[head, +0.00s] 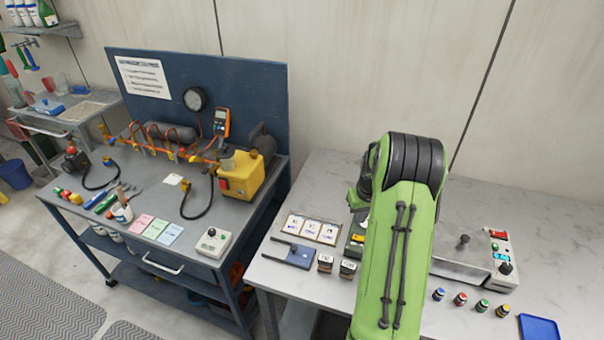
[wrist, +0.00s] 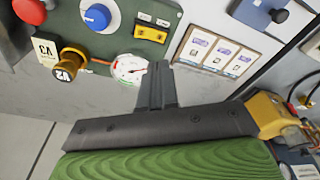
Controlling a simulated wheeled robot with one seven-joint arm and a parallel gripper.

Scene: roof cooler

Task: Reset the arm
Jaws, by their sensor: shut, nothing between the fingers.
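My green arm stands over the marble-topped table (head: 560,225) in the head view and hides part of it. My gripper is hidden behind the arm there. In the wrist view my gripper (wrist: 158,75) shows as dark fingers, shut together with nothing between them. Its tips are in front of a green control panel (wrist: 120,40) with a red button (wrist: 30,10), a blue knob (wrist: 97,17), a round gauge (wrist: 130,69) and a yellow-capped valve tagged V2 (wrist: 67,66). I cannot tell whether the fingers touch the panel.
A card frame (head: 313,229), a blue block with a handle (head: 288,253) and small bottles (head: 460,299) are on the table. A blue tray (head: 539,328) lies at the front right. A workbench with a yellow pump (head: 243,177) stands at left.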

